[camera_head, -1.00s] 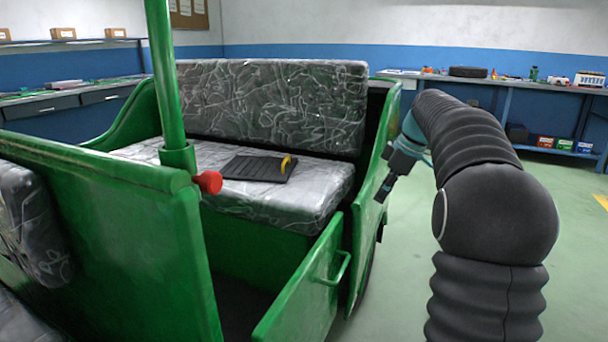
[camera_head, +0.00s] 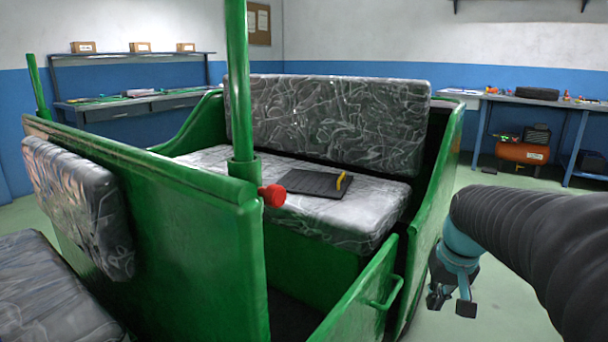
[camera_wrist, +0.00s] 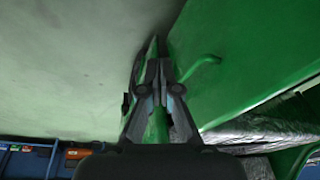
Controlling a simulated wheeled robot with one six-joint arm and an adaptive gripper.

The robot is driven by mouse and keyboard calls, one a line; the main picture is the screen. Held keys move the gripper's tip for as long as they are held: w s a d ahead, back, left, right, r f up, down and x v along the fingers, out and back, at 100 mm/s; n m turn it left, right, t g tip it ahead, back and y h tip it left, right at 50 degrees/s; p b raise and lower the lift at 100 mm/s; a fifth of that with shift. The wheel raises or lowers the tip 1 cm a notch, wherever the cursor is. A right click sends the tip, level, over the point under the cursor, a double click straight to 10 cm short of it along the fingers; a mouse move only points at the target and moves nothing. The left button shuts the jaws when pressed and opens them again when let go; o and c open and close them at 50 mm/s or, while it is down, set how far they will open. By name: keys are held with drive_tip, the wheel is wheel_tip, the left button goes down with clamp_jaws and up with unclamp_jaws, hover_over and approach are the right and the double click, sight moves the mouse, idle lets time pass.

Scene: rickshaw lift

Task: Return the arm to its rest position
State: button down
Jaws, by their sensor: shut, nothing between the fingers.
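My gripper (camera_head: 452,302) hangs at the lower right in the head view, pointing down, at the end of my black-sleeved arm. It appears beside the right-hand side panel of the green rickshaw (camera_head: 205,240), over the floor; I cannot tell the exact gap. In the wrist view my gripper (camera_wrist: 155,45) has its fingers together with nothing between them. The rickshaw's green panel (camera_wrist: 240,60) with its handle fills the right of that view.
A black panel with a yellow handle (camera_head: 315,183) lies on the rickshaw seat. A red knob (camera_head: 272,195) sticks out from the green post. The half-open green door (camera_head: 345,310) is left of my gripper. Workbenches line the walls. Green floor (camera_head: 490,290) lies to the right.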

drive_tip(key=s+a+n+t, duration=0.1)
drive_tip(key=s+a, duration=0.3)
drive_tip(key=s, duration=0.4)
drive_tip(key=s+a+t, duration=0.1)
drive_tip(key=s+a, duration=0.4)
drive_tip(key=s, duration=0.3)
drive_tip(key=shift+s+a+f+n+t, duration=0.25)
drive_tip(key=shift+s+n+t, duration=0.15)
